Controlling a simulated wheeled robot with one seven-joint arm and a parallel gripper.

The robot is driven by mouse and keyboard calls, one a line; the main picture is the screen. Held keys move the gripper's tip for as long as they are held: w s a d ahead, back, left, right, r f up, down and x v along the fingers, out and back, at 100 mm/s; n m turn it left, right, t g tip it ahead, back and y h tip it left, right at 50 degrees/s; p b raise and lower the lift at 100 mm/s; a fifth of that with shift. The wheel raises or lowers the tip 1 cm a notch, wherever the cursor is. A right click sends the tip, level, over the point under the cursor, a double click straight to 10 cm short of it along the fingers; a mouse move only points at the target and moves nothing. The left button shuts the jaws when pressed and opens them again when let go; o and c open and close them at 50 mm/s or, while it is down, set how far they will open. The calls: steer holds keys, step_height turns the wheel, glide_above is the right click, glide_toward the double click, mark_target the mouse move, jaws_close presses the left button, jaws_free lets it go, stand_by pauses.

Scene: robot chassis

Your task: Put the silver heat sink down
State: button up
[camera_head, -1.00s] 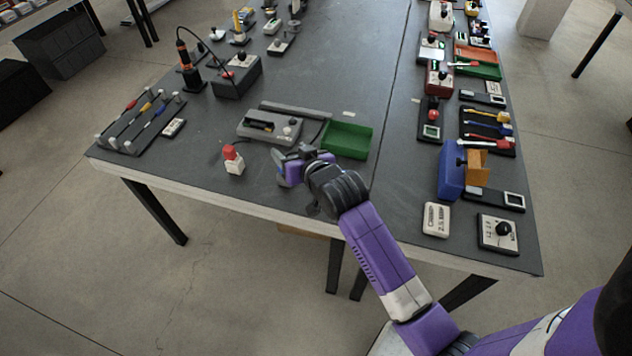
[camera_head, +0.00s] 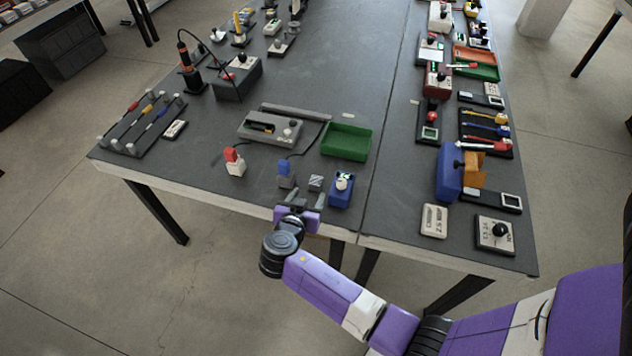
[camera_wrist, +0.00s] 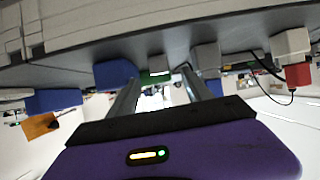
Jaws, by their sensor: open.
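The silver heat sink (camera_head: 315,183) is a small ribbed block standing on the grey table near its front edge, between a grey-and-blue block (camera_head: 287,174) and a blue box with a white top (camera_head: 342,189). My gripper (camera_head: 306,198) is open and empty at the table's front edge, just in front of the heat sink and apart from it. In the wrist view the picture is upside down; the two fingers (camera_wrist: 163,92) are spread, and a small pale thing between them looks like the heat sink, too small to be sure.
A red-and-white block (camera_head: 235,162) stands to the left. Behind are a grey device (camera_head: 270,130) and a green tray (camera_head: 346,141). A blue holder (camera_head: 450,172) stands to the right. The table top left of the green tray's front and around the seam has some free room.

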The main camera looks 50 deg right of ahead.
mark_target(314, 185)
steer(key=shift+s+r+m+h, duration=0.15)
steer(key=shift+r+m+h, duration=0.2)
steer(key=shift+m+h, duration=0.05)
steer(key=shift+d+f, duration=0.1)
steer(key=shift+d, duration=0.1)
steer(key=x, duration=0.2)
steer(key=b+x, duration=0.1)
steer(key=x, duration=0.4)
steer(key=shift+f, duration=0.3)
steer(key=shift+c, duration=0.5)
jaws_close()
